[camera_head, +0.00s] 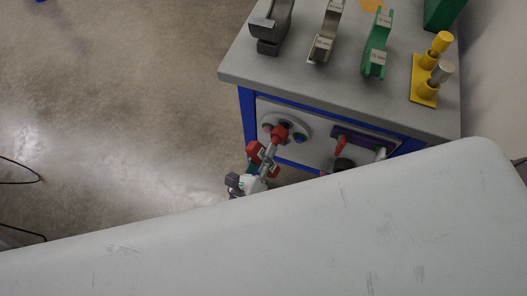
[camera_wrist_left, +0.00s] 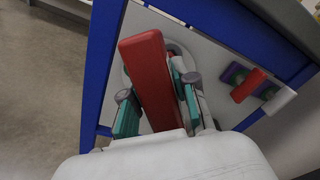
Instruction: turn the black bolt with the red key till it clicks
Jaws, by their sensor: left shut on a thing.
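The red key (camera_wrist_left: 148,70) is held between the teal finger pads of my left gripper (camera_wrist_left: 155,92), which is shut on it. In the head view the left gripper (camera_head: 262,160) is at the cart's front panel, with the red key (camera_head: 280,133) reaching to a round grey plate (camera_head: 293,121) that carries several bolts. The key and gripper cover part of this plate. I cannot tell which bolt is the black one or whether the key sits on it; in the left wrist view the key hides the plate's middle. My right gripper is not in view.
A purple holder (camera_head: 368,142) with a red and a white handle is right of the plate. The grey cart top (camera_head: 340,88) carries grey, brown and green clamp pieces and a yellow stand (camera_head: 424,80). A large pale surface fills the foreground.

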